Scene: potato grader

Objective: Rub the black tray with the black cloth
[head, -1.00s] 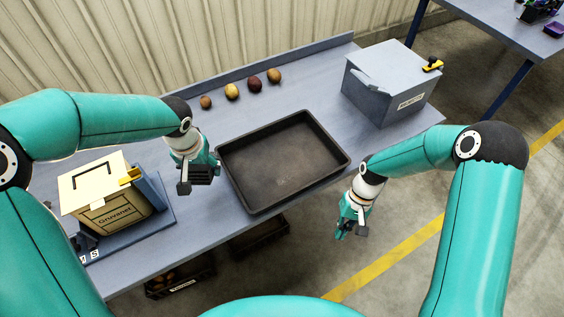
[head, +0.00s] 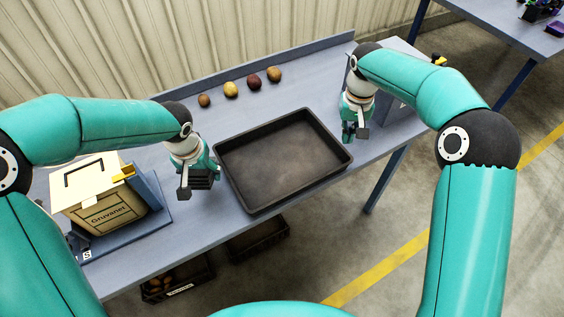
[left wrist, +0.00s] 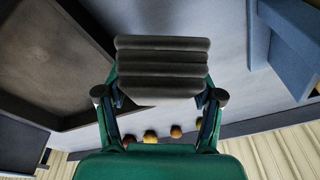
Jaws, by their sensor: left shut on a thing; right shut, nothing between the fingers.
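The black tray (head: 283,160) lies empty on the blue-grey table, with dull brownish patches on its floor. It also shows at the left of the left wrist view (left wrist: 62,62). My left gripper (head: 198,186) is shut on the black cloth (head: 203,178), just left of the tray's left rim. In the left wrist view the cloth (left wrist: 161,66) is a folded, layered dark pad between the fingers. My right gripper (head: 355,136) is shut and empty, by the tray's right corner, in front of the grey box.
Several potatoes (head: 231,90) lie in a row behind the tray. A grey lidded box (head: 395,115) stands at the right end, partly hidden by my right arm. A cream box (head: 108,205) stands on a blue stand at the left. Dark crates (head: 178,283) sit below the table.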

